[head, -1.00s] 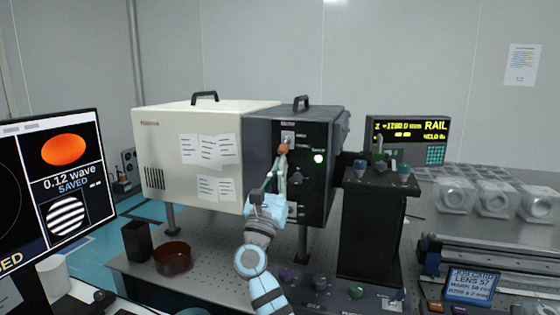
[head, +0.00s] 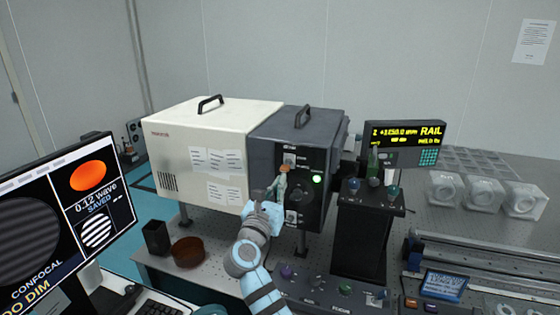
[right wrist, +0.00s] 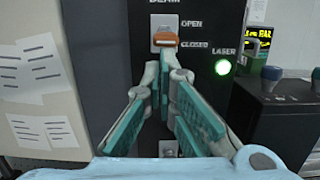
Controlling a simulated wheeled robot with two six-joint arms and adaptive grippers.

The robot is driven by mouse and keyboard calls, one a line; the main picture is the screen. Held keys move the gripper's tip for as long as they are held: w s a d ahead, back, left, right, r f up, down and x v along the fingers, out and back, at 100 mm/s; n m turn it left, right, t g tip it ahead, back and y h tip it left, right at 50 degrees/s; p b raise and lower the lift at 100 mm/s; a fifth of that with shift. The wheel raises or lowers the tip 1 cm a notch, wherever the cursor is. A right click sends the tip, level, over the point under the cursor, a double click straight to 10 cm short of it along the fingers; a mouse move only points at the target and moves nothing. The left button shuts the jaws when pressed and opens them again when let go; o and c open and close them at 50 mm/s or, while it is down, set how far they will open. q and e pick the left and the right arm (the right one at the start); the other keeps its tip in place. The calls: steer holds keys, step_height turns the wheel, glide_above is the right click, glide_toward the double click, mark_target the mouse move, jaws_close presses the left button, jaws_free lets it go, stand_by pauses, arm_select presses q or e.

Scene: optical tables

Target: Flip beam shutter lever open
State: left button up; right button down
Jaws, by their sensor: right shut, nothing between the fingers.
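The beam shutter lever (right wrist: 165,41) has an orange tip and sits on a pale plate (right wrist: 163,22) on the dark box's front panel. In the right wrist view the tip is level with the CLOSED label, below OPEN. The lever also shows in the head view (head: 284,169). My right gripper (right wrist: 168,62) is shut and empty, its teal-padded fingertips just below the orange tip; I cannot tell whether they touch it. In the head view the right gripper (head: 281,181) is in front of the panel. My left gripper is not in view.
A green LASER light (right wrist: 223,67) glows right of the lever. A cream box (head: 190,160) adjoins the dark box (head: 262,133) on the left. A black pedestal with knobs (head: 360,235) stands close on the right. A brown dish (head: 188,252) sits at front left.

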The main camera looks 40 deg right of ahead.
arm_select(q)
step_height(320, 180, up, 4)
steer(key=shift+p, duration=0.95)
arm_select(e)
step_height(320, 180, up, 12)
steer(key=shift+s+a+f+g+y, duration=0.2)
steer(key=shift+f+g+y, duration=0.1)
steer(key=shift+y, duration=0.1)
